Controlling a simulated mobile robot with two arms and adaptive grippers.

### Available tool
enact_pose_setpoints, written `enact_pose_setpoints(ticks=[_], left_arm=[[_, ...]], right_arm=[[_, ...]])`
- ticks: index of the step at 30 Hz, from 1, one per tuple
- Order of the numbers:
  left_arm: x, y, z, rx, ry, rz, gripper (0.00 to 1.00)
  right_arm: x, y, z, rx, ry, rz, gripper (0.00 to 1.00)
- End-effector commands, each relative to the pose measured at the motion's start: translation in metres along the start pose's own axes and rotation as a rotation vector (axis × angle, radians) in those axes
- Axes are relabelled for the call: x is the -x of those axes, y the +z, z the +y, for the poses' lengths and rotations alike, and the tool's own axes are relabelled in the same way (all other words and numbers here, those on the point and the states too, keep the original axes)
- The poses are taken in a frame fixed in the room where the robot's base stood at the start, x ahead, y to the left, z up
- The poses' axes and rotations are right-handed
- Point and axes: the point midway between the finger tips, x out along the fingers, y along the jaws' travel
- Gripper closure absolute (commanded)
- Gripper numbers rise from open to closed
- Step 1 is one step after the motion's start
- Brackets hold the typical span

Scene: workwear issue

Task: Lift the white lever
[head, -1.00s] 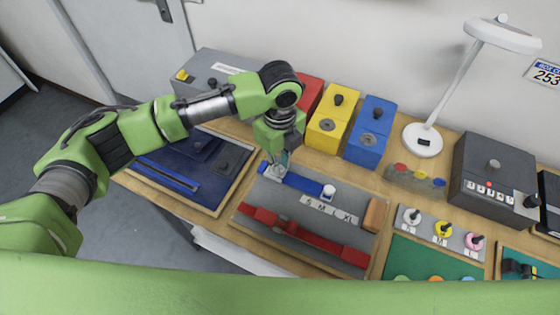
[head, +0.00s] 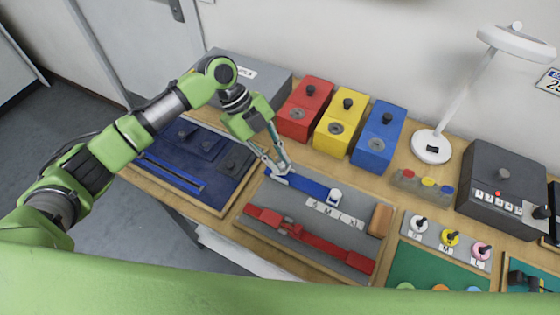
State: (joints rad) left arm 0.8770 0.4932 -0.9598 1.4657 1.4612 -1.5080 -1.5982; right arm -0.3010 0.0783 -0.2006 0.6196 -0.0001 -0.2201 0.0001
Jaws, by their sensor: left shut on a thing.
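The white lever (head: 419,223) is the left one of three small levers on a grey panel, above a label that seems to read S. It stands well to the right of my left gripper. My left gripper (head: 277,171) points down over the grey mat and is shut on the left end of a blue strap (head: 308,186). The fingertips partly hide that end. My right gripper is not in view.
Yellow (head: 450,238) and pink (head: 480,250) levers stand beside the white one. A red strap (head: 320,244) lies in front of the blue one. Red, yellow and blue boxes (head: 378,135), a lamp (head: 432,147) and a dark box (head: 500,190) stand behind.

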Motion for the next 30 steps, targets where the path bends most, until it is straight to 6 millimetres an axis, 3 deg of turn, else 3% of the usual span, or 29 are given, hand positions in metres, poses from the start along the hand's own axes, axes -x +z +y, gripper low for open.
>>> enact_pose_setpoints(ticks=[20,21,22,30], left_arm=[[0.0048,0.0029,-0.001,-0.001,-0.033,0.063,1.0],[0.0048,0.0029,-0.0009,-0.001,-0.033,0.063,0.74],[0.0047,0.0028,-0.0008,-0.001,-0.032,0.063,0.67],[0.0032,0.003,0.0004,0.0,-0.029,0.063,0.67]], right_arm=[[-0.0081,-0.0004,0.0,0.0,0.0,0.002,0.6],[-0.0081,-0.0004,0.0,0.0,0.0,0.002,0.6],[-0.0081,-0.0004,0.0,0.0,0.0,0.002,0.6],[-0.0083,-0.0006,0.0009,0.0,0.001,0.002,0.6]])
